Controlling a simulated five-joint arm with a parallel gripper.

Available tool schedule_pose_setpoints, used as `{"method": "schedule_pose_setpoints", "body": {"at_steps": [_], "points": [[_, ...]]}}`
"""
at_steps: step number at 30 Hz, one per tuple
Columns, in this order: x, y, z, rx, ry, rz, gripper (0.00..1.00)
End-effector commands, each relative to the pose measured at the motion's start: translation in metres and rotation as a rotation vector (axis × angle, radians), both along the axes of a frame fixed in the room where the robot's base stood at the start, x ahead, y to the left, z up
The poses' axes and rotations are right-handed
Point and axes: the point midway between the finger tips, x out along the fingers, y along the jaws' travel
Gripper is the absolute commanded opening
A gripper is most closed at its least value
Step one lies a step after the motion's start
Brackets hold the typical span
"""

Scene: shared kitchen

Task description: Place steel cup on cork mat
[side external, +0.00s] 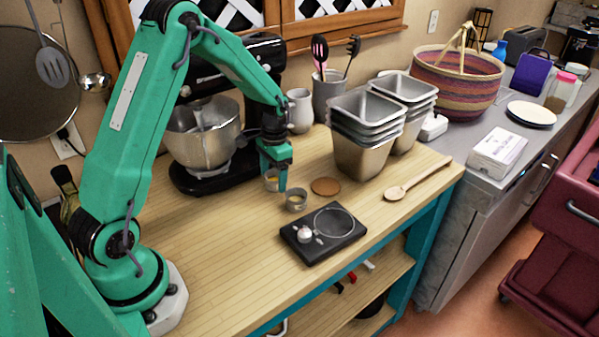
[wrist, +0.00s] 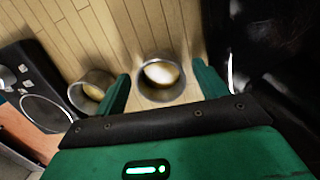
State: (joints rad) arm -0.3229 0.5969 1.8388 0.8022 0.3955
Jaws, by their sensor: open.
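Two small steel cups stand on the wooden table. One steel cup (side external: 271,184) is partly hidden behind my gripper (side external: 275,176). The second steel cup (side external: 296,201) stands a little nearer the camera, to the right. The cork mat (side external: 325,186) is a bare brown disc to the right of both cups. In the wrist view, my gripper (wrist: 163,83) is open, with one cup (wrist: 160,92) between or just beyond its fingers. The other cup (wrist: 91,92) is outside the left finger. I cannot tell whether the fingers touch either cup. The mat does not show in the wrist view.
A black mixer (side external: 215,185) with a steel bowl stands close behind my gripper. A black flat device (side external: 323,248) lies in front of the cups. Stacked steel bins (side external: 362,158) stand behind the mat, and a wooden spoon (side external: 422,178) lies to its right. The left table front is clear.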

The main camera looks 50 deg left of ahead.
Motion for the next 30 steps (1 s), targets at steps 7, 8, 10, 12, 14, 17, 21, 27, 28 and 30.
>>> {"method": "schedule_pose_setpoints", "body": {"at_steps": [7, 8, 10, 12, 14, 17, 21, 27, 28, 30], "points": [[0.004, 0.001, 0.031, 0.002, -0.005, 0.000, 0.72], [0.004, 0.001, 0.036, 0.002, -0.005, 0.000, 0.72], [0.005, 0.002, 0.047, 0.002, -0.006, 0.000, 0.72], [0.007, 0.002, 0.059, 0.003, -0.006, 0.000, 0.72], [0.007, 0.002, 0.069, 0.002, -0.006, 0.000, 0.72], [0.009, 0.003, 0.084, 0.002, -0.005, 0.000, 0.72], [0.010, 0.003, 0.101, 0.001, -0.003, 0.000, 0.72], [0.010, 0.004, 0.113, 0.001, -0.002, 0.000, 0.72], [0.011, 0.003, 0.114, 0.001, -0.002, 0.000, 0.72], [0.011, 0.004, 0.115, 0.001, -0.002, 0.000, 0.72]]}}
